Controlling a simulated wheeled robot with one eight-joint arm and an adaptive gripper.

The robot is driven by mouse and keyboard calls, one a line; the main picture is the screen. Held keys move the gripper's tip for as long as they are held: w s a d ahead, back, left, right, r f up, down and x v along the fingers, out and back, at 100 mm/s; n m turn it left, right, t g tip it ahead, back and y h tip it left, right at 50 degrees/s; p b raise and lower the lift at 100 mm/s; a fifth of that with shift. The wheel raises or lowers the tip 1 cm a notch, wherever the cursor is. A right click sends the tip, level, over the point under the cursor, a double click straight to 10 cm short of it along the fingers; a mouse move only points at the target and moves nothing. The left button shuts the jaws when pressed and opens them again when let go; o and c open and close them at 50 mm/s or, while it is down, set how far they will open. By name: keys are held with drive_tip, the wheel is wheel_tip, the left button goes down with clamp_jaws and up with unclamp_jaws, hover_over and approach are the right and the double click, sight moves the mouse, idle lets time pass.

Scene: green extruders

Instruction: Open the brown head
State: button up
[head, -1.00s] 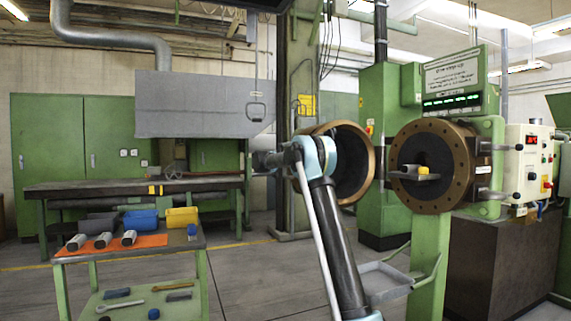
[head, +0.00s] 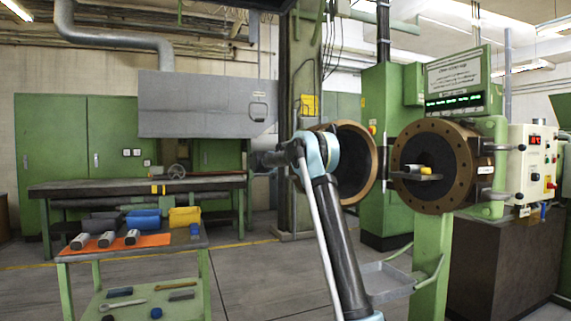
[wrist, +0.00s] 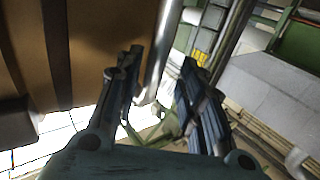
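The brown head (head: 371,170), a round hollow ring, stands swung away from the brown drilled flange (head: 459,168) of the green extruder, with a gap between them. My arm hides its left part in the head view. In the wrist view its brown side (wrist: 105,40) fills the upper left. My gripper (wrist: 160,62) is beside it with its two dark fingers apart. A grey metal bar (wrist: 163,45) shows between the fingers; I cannot tell whether they touch it. The gripper itself is hidden behind my arm in the head view.
A green cart (head: 62,257) with tools, bins and metal cylinders stands at the left. A workbench (head: 110,186) is behind it. A control box (head: 533,165) is at the right. A small grey tray (head: 385,280) sits low below the head. The floor between cart and extruder is clear.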

drive_tip(key=v, duration=0.9)
drive_tip(key=shift+a, duration=0.3)
drive_tip(key=s+d+r+n+t+y, duration=0.2)
drive_tip(key=s+r+n+t+y, duration=0.25)
drive_tip(key=s+r+y, duration=0.3)
drive_tip(key=s+f+n+g+y, duration=0.3)
drive_tip(key=s+f+n+y, duration=0.25)
drive_tip(key=s, duration=0.65)
drive_tip(key=s+d+f+m+g+h, duration=0.1)
drive_tip(key=s+d+f+g, duration=0.4)
drive_tip(key=s+f, duration=1)
drive_tip(key=s+d+f+m+g+h, duration=0.1)
drive_tip(key=s+d+f+g, duration=0.3)
drive_tip(key=s+f, duration=1.1)
drive_tip(key=s+d+f+m+g+h, duration=0.1)
drive_tip(key=s+d+f+g, duration=0.4)
drive_tip(key=s+f, duration=0.9)
drive_tip(key=s+d, duration=0.3)
drive_tip(key=s, duration=0.4)
drive_tip(key=shift+d+f+m+g+h, duration=0.3)
drive_tip(key=shift+d+f+g+h, duration=0.05)
drive_tip(key=shift+f+h, duration=0.05)
